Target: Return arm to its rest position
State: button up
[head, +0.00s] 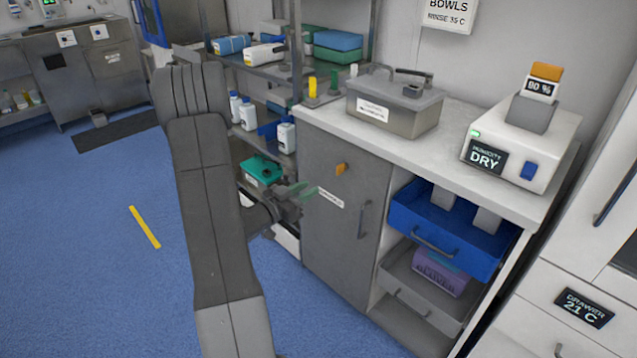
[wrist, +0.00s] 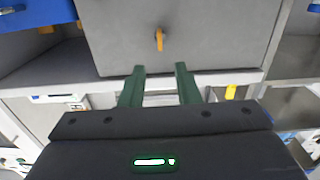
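My arm (head: 207,210) rises large and grey through the left-middle of the head view, bent at the top. My gripper (head: 308,192) hangs beside the grey cabinet door, in front of the shelf rack. In the wrist view my gripper (wrist: 160,70) shows two green fingers standing apart with nothing held between them. The grey cabinet door (head: 335,205) with its orange latch (head: 341,169) is close by. The latch also shows in the wrist view (wrist: 159,40), beyond the fingertips. I cannot tell the exact gap between fingers and door.
A blue drawer (head: 443,237) stands open right of the door, above a grey drawer (head: 418,300) holding a purple pack. A metal box (head: 396,112) and humidity unit (head: 520,150) sit on the counter. Shelves (head: 262,142) hold bottles. Blue floor (head: 90,270) is clear at left.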

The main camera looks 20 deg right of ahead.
aim_at(337, 171)
jog(key=shift+s+a, duration=0.3)
jog(key=shift+a, duration=0.3)
jog(key=x, duration=1.4)
jog(key=shift+a, duration=0.1)
